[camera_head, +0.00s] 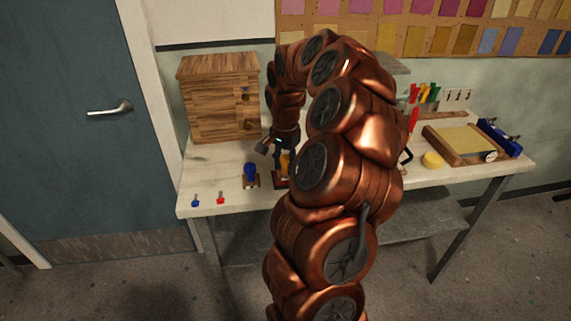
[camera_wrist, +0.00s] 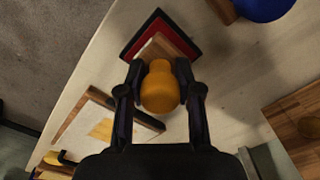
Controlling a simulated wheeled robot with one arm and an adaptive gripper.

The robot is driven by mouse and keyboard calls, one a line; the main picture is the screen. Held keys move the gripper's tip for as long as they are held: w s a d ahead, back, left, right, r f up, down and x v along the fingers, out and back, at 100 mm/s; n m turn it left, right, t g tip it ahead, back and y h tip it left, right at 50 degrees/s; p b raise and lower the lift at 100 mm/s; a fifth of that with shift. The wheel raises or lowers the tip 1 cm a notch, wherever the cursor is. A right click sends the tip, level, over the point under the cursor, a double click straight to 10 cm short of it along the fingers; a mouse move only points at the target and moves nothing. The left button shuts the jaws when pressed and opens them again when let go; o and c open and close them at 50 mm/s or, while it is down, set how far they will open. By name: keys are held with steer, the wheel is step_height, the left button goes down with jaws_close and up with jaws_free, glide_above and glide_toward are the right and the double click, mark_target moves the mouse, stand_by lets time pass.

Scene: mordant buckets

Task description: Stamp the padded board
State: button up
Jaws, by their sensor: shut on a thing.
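My gripper (camera_wrist: 160,92) is shut on the yellow knob handle (camera_wrist: 160,88) of a stamp. The handle also shows in the head view (camera_head: 284,163). Below it, the stamp's wooden block (camera_wrist: 155,48) lies over a red pad in a dark frame (camera_wrist: 186,38); I cannot tell whether they touch. A wood-edged board with a pale surface and a yellow patch (camera_wrist: 101,129) lies left of the stamp in the wrist view. My arm seems to hide it in the head view. Another wood-framed pale board (camera_head: 461,138) lies at the table's right; which is the padded board is unclear.
A blue-knobbed stamp (camera_head: 250,172) stands just left of my gripper. A wooden cabinet (camera_head: 220,98) stands behind. Small blue (camera_head: 195,201) and red (camera_head: 221,198) items lie near the front left edge. A yellow disc (camera_head: 432,160) and a blue object (camera_head: 499,136) are at the right.

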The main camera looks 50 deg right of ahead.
steer(key=shift+r, duration=3.5)
